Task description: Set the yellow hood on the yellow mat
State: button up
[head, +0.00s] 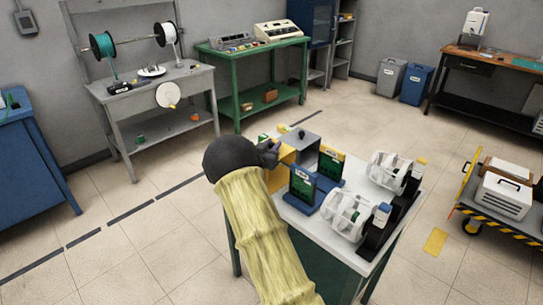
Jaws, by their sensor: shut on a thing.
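My gripper (270,156) is at the left edge of the white-topped table, beyond my dark wrist, and is seen from behind. It is shut on a yellow boxy piece, which looks like the yellow hood (279,179); my wrist and gripper hide part of it. I cannot tell whether its underside touches the table. A flat yellow rectangle (435,241) lies on the floor right of the table and is bare. I cannot tell whether it is the yellow mat; no other clear mat shows on the tabletop.
On the table (342,238) stand a blue-framed panel (302,187), a yellow-framed panel (331,162), a grey box (300,138) and two clear winders (347,212) (388,170). A loaded cart (500,210) stands at right. Floor in front of the far benches is open.

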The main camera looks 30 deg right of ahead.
jog(key=shift+f, duration=1.8)
jog(key=shift+f, duration=0.15)
jog(key=o, duration=1)
